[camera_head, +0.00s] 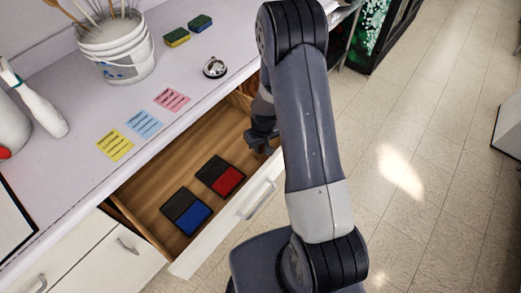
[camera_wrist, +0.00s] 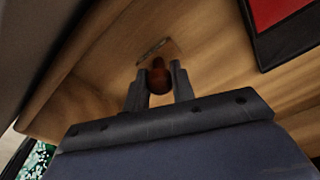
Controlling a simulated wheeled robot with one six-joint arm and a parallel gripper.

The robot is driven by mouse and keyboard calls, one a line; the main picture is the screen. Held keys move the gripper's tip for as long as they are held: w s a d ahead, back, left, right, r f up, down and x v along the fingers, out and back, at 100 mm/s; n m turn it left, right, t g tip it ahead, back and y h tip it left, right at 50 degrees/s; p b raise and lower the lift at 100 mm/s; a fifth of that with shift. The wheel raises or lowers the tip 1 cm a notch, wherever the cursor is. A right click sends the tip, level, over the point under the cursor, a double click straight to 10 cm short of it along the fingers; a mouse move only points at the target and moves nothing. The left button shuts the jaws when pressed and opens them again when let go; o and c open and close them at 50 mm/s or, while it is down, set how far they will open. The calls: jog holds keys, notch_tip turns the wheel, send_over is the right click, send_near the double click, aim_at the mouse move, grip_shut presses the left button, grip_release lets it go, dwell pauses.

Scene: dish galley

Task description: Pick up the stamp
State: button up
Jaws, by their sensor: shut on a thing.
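The stamp (camera_wrist: 158,76) shows in the wrist view as a reddish-brown rounded handle between my two fingers. My gripper (camera_wrist: 160,84) is shut on this handle, one finger on each side. A pale flat shape lies just beyond the handle on the wood; I cannot tell if it is part of the stamp. In the head view my gripper (camera_head: 262,136) reaches down into the right end of the open drawer (camera_head: 150,192), and my arm hides most of the stamp there. I cannot tell if the stamp touches the drawer floor.
A red ink pad (camera_head: 228,181) and a blue ink pad (camera_head: 194,217) lie open in the drawer, left of my gripper. The drawer walls are close by. The counter above holds sticky notes (camera_head: 144,124), a bell (camera_head: 215,68), sponges (camera_head: 201,23) and a utensil bucket (camera_head: 117,56).

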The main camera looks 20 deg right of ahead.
jog(key=shift+r, duration=0.1)
notch_tip(320, 180, up, 10)
jog(key=shift+f+b, duration=0.1)
jog(key=shift+b, duration=0.5)
